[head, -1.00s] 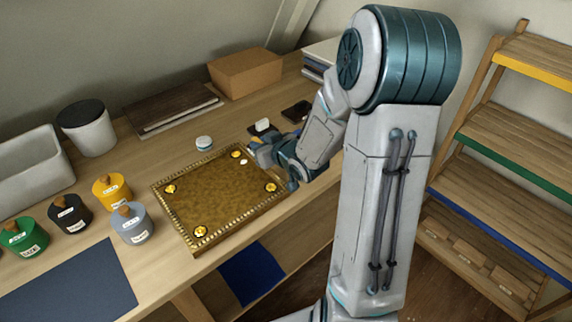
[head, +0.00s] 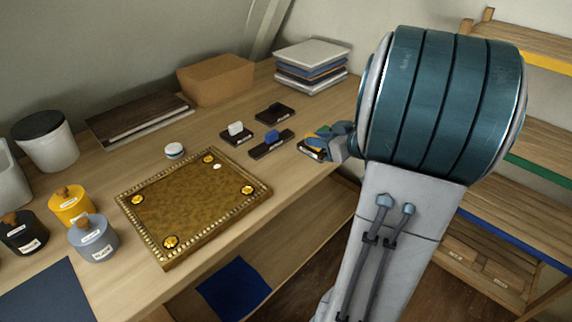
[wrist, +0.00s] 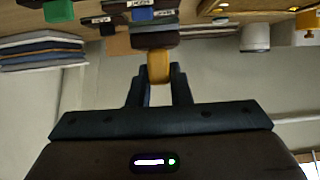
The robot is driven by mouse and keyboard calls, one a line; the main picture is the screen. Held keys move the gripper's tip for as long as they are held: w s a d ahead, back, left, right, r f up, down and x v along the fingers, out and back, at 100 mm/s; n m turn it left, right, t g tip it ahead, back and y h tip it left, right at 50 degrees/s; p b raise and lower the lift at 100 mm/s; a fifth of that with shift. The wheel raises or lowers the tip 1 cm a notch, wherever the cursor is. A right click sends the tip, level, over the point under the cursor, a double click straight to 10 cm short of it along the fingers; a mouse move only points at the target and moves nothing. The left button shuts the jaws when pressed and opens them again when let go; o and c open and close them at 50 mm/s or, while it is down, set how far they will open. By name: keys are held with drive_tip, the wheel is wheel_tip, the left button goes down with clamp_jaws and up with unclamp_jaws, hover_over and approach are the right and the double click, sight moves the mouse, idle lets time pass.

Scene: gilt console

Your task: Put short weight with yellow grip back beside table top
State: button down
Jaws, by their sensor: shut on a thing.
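My gripper (head: 322,138) is at the right end of the bench, near its front edge. In the wrist view my gripper (wrist: 158,84) is shut on the yellow grip (wrist: 159,66) of a weight with a dark body (wrist: 155,39). The weight with yellow grip (head: 311,151) also shows in the head view, partly hidden by the fingers. I cannot tell whether it touches the bench. The gilt table top (head: 130,203), square with a beaded rim and gold rosettes, lies flat on the bench to the left, apart from the weight.
Weights with a white grip (head: 236,130), a blue grip (head: 271,141) and a dark top (head: 274,113) stand left of my gripper. A round white-topped tin (head: 174,151) sits behind the table top. A book stack (head: 311,62) and cardboard box (head: 216,80) stand at the back.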

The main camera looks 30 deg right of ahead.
drive_tip(key=x, duration=0.3)
drive_tip(key=f+b+x, duration=0.1)
drive_tip(key=x, duration=0.3)
drive_tip(key=s+a+b+x, duration=0.1)
drive_tip(key=x, duration=0.3)
drive_tip(key=shift+f, duration=0.35)
drive_tip(key=shift+f+b, duration=0.65)
drive_tip(key=shift+f, duration=1.3)
drive_tip(key=shift+f, duration=0.2)
drive_tip(key=c, duration=1.3)
unclamp_jaws()
drive_tip(key=shift+r, duration=0.1)
